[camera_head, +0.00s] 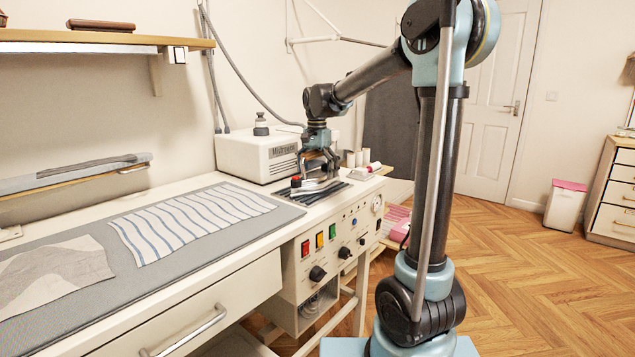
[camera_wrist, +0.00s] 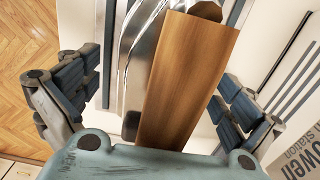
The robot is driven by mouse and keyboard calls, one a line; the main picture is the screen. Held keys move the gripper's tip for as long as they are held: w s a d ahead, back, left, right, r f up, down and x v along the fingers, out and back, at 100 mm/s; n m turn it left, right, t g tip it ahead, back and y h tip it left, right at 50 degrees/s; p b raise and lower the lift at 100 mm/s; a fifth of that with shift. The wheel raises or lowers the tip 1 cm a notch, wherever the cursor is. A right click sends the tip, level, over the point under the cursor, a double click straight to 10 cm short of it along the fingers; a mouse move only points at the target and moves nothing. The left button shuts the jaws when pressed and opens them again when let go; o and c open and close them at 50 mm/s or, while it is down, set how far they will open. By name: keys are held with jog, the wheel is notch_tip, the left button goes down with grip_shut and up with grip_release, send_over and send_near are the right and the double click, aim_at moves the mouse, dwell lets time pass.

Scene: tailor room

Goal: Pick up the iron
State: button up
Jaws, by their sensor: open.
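The iron (camera_head: 318,186) rests on the dark ribbed rest (camera_head: 335,190) at the right end of the ironing table. In the wrist view, its brown wooden handle (camera_wrist: 186,80) and shiny metal body (camera_wrist: 138,50) fill the middle. My gripper (camera_head: 318,168) is directly over the iron, pointing down. In the wrist view, my gripper (camera_wrist: 155,95) is open, with one finger on each side of the handle and visible gaps between. The iron's lower end is hidden behind my gripper's palm.
A white steam station box (camera_head: 262,155) stands close behind the iron. Spools (camera_head: 360,158) stand to the right. Striped cloth (camera_head: 190,220) lies on the grey table pad to the left. A control panel (camera_head: 335,240) is on the table's front.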

jog(key=shift+f, duration=0.3)
jog(key=shift+c, duration=0.6)
jog(key=shift+s+r, duration=0.1)
jog(key=shift+s, duration=0.1)
jog(key=c, duration=2.1)
jog(key=shift+w+a+r, duration=0.1)
jog(key=shift+w+r, duration=0.1)
jog(key=shift+r, duration=0.15)
jog(key=shift+c, duration=0.4)
notch_tip(320, 180, up, 9)
jog(key=shift+r, duration=0.1)
